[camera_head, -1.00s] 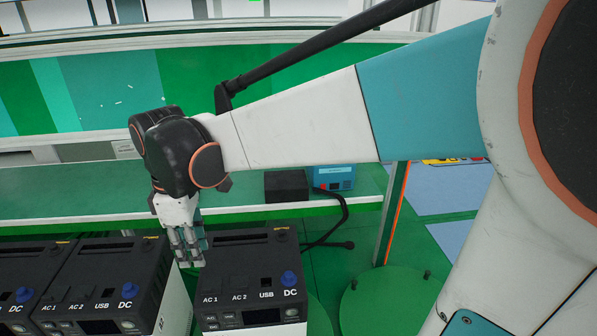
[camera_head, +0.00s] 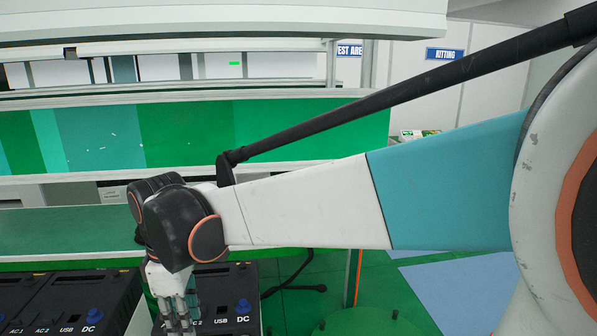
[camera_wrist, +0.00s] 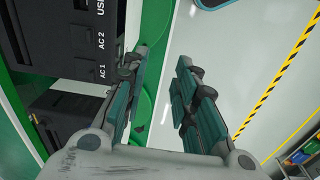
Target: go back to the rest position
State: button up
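My gripper (camera_head: 176,318) hangs at the end of my arm, low and left of centre in the head view. It points down in front of the row of black power units. In the wrist view my gripper (camera_wrist: 160,85) has its two teal-padded fingers apart, with nothing between them. One black unit (camera_head: 228,292) is partly behind my gripper. Another black unit (camera_head: 88,296) stands to its left. The wrist view shows a black unit (camera_wrist: 60,35) beside the left finger, labelled AC 1, AC 2 and USB. I cannot tell whether finger and unit touch.
A green bench (camera_head: 70,222) runs behind the units, with green panels (camera_head: 185,135) above it. A black cable stand (camera_head: 293,288) and a green round base (camera_head: 370,322) are at the right. The wrist view shows grey floor with yellow-black tape (camera_wrist: 283,73).

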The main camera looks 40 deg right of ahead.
jog(key=s+d+f+m+t+b, duration=0.1)
jog(key=s+f+m+t+b, duration=0.2)
jog(key=f+b, duration=0.6)
jog(key=s+d+f+m+t+b, duration=0.1)
jog(key=s+f+m+t+b, duration=0.2)
jog(key=s+f+m+b, duration=0.3)
notch_tip(320, 180, down, 6)
jog(key=m+b, duration=0.1)
jog(key=b, duration=0.3)
jog(key=shift+s+d+r+t+b, duration=0.2)
jog(key=shift+s+d+t+b, duration=0.1)
jog(key=shift+d+t, duration=0.1)
